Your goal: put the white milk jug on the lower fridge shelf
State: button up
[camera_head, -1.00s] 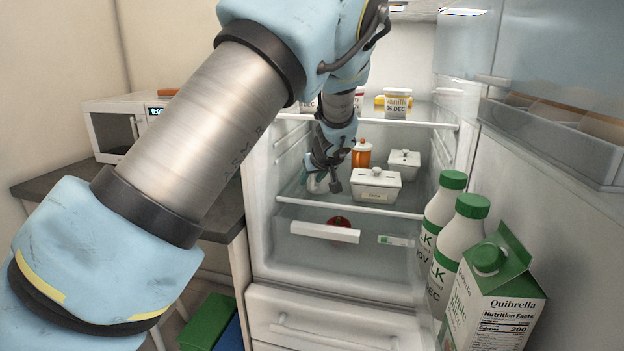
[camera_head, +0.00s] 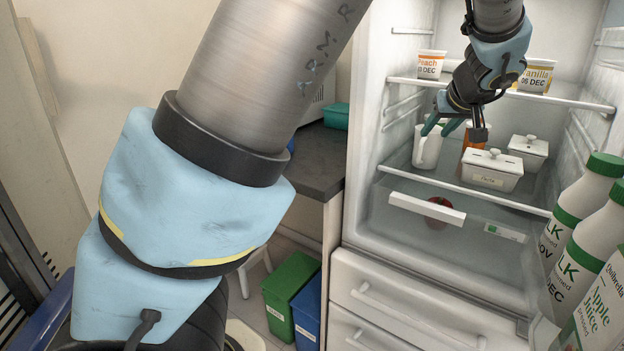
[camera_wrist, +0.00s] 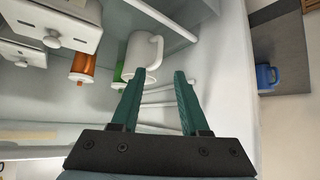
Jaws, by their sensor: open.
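The white milk jug (camera_head: 427,148) stands upright on the lower fridge shelf (camera_head: 452,187), at its left side. It also shows in the wrist view (camera_wrist: 140,50), with its handle toward the fingers. My gripper (camera_head: 442,127) has green fingers and is at the jug's upper right in the head view. In the wrist view my gripper (camera_wrist: 160,72) is open with nothing clamped between its fingers. The left finger overlaps the jug's edge in that picture; I cannot tell whether they touch.
An orange bottle (camera_wrist: 84,66) and white lidded containers (camera_head: 491,170) stand right of the jug in the head view. Yogurt tubs (camera_head: 431,64) are on the upper shelf (camera_head: 560,99). Milk bottles (camera_head: 590,195) and a juice carton (camera_head: 600,315) stand at the right.

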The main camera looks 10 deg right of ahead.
jog(key=w+a+f+g+y, duration=0.15)
jog(key=a+f, duration=0.25)
jog(key=a, duration=0.7)
jog(key=w+a+f+g+y, duration=0.1)
jog(key=w+a+f+g, duration=0.15)
jog(key=a, duration=0.85)
jog(key=s+a+f+g, duration=0.1)
jog(key=s+a+f, duration=0.2)
jog(key=s+a, duration=0.4)
jog(key=s+a+f+g+h, duration=0.1)
jog(key=s+a, duration=0.6)
jog(key=a, duration=0.7)
notch_tip(320, 180, down, 2)
jog(key=shift+n+g, duration=0.3)
jog(key=shift+g, duration=0.3)
jog(key=shift+s, duration=0.1)
